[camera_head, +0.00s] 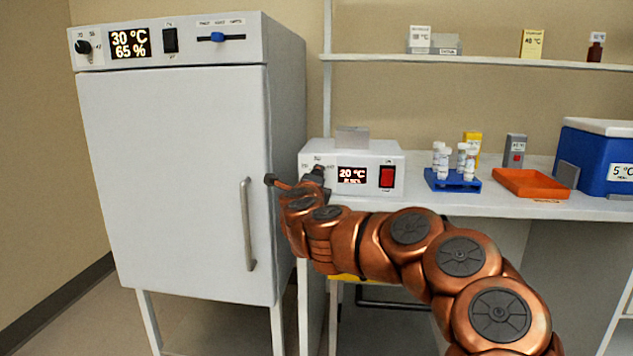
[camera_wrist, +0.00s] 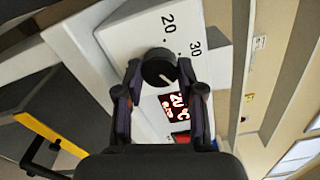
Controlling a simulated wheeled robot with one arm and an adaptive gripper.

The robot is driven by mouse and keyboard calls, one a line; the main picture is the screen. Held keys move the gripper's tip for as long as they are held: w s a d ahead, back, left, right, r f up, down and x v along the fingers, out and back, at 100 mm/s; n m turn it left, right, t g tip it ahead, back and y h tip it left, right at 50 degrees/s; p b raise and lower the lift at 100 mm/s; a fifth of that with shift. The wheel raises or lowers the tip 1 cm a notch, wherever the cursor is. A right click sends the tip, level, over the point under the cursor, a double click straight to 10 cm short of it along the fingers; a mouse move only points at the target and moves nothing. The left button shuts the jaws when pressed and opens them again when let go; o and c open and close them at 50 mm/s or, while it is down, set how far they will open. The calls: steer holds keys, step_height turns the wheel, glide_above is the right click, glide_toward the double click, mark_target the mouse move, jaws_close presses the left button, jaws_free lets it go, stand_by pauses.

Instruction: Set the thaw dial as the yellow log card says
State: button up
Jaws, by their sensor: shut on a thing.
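The white thaw unit (camera_head: 397,158) stands at the bench's left end, its red-lit display (camera_head: 352,175) reading 20 °C above a smaller line I cannot read. Its black round dial (camera_wrist: 157,66) has a white pointer line and shows between my fingers in the wrist view, with the printed marks 20 and 30 beyond it. My gripper (camera_wrist: 158,78) is shut on the dial, one finger each side. In the head view my gripper (camera_head: 315,178) largely hides the dial. The yellow log card (camera_head: 533,43) stands on the wall shelf; its figure looks like 48 °C, but is too small to be sure.
A tall white cabinet (camera_head: 170,180) showing 30 °C and 65 % stands left, its handle (camera_head: 249,225) near my wrist. A red switch (camera_head: 387,177) sits right of the display. Blue tube rack (camera_head: 452,184), orange tray (camera_head: 531,184) and blue cooler (camera_head: 590,160) lie farther right.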

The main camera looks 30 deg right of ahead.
steer(key=shift+f, duration=0.1)
steer(key=o, duration=1.1)
steer(key=shift+o, duration=0.2)
steer(key=shift+s, duration=0.1)
steer(key=v, duration=1.2)
